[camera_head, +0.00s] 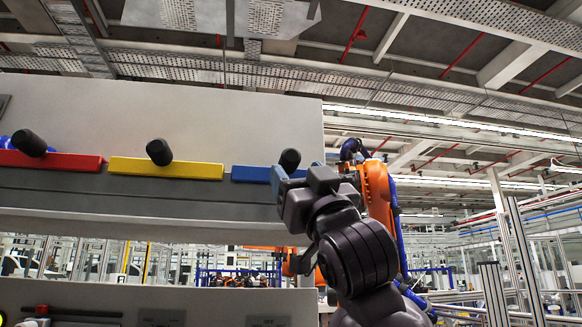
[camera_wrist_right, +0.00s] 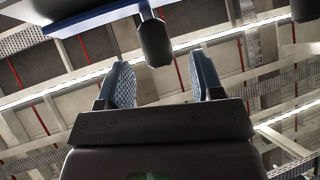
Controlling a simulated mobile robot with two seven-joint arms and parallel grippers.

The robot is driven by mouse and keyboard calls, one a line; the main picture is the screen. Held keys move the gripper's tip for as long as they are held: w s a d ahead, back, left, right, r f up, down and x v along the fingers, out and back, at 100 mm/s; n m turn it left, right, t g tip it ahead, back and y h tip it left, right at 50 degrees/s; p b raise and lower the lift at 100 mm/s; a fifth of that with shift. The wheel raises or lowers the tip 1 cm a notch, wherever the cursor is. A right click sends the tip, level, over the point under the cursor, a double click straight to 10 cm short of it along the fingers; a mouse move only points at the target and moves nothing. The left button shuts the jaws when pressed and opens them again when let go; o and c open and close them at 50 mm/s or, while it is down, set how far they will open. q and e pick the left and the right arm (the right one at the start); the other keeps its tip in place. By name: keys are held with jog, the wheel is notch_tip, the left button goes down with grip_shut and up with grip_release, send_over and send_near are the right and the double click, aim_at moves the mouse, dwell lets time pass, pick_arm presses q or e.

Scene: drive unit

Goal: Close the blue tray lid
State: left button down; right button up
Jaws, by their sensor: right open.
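The blue tray lid (camera_head: 250,173) is the rightmost of three coloured bars along a grey panel in the head view. Its black knob (camera_head: 290,160) sticks up at its right part. My right gripper (camera_head: 297,172) is at the right end of the blue lid and covers part of it. In the right wrist view, the blue lid (camera_wrist_right: 88,18) crosses the top left, and the black knob (camera_wrist_right: 154,42) hangs just beyond and between the fingertips of my open gripper (camera_wrist_right: 161,58). The fingers look clear of the knob. My left gripper is not in view.
A yellow lid (camera_head: 165,168) and a red lid (camera_head: 50,161), each with a black knob, sit left of the blue one. An orange robot arm (camera_head: 378,200) with blue cables stands behind my right arm. A lower panel (camera_head: 230,300) carries controls.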

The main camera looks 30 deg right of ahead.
jog(key=v, duration=0.6)
jog(key=shift+f, duration=0.3)
jog(key=shift+s, duration=0.1)
